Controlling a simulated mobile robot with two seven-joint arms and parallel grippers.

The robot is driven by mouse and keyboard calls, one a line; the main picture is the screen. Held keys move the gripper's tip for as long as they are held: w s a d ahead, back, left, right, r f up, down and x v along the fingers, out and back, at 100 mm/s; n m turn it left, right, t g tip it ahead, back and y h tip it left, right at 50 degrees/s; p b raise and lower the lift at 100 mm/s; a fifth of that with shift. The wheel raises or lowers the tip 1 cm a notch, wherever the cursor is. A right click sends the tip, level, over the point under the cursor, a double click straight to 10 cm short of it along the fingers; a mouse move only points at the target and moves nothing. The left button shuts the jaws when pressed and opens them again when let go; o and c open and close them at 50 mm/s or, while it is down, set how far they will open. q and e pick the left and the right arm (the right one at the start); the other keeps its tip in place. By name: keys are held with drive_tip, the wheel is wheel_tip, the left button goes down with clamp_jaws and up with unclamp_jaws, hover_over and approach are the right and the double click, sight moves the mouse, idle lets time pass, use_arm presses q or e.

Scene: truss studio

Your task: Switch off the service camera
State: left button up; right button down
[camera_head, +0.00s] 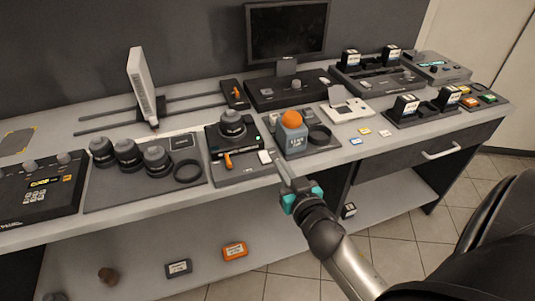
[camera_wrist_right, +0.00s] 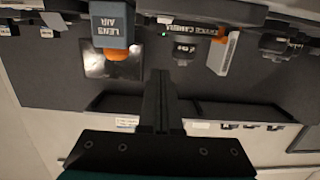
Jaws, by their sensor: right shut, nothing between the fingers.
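The service camera (camera_head: 217,139) is a dark box with a round black lens on top, standing on a grey mat on the bench. An orange lever (camera_head: 228,160) shows at its front. In the right wrist view its label (camera_wrist_right: 205,30) appears upside down, with a small lit green light (camera_wrist_right: 164,34) beside it. My right gripper (camera_head: 279,163) is shut and empty, in front of the bench edge, right of the camera and apart from it. Its shut fingers also show in the right wrist view (camera_wrist_right: 160,102). My left gripper is not in view.
A blue-grey lens air unit (camera_head: 295,141) with an orange ball stands right of the camera. Several black lenses (camera_head: 127,154) and a ring (camera_head: 188,171) lie left. A white upright panel (camera_head: 141,84) stands behind. A lower shelf (camera_head: 205,279) holds small boxes.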

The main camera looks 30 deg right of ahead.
hover_over(268, 161)
drive_tip(key=shift+s+a+f, duration=0.1)
drive_tip(key=shift+s+f, duration=0.35)
drive_tip(key=shift+f, duration=0.1)
drive_tip(key=f+b, duration=0.1)
drive_tip(key=w+f+b, duration=0.1)
drive_tip(key=f, duration=0.1)
drive_tip(key=shift+w+f+b, duration=0.1)
drive_tip(key=shift+f+b, duration=0.3)
drive_tip(key=shift+f, duration=0.2)
drive_tip(key=g+p, duration=0.1)
drive_tip(key=p, duration=0.3)
drive_tip(key=shift+w, duration=0.15)
drive_tip(key=shift+f, duration=0.3)
drive_tip(key=shift+r, duration=0.1)
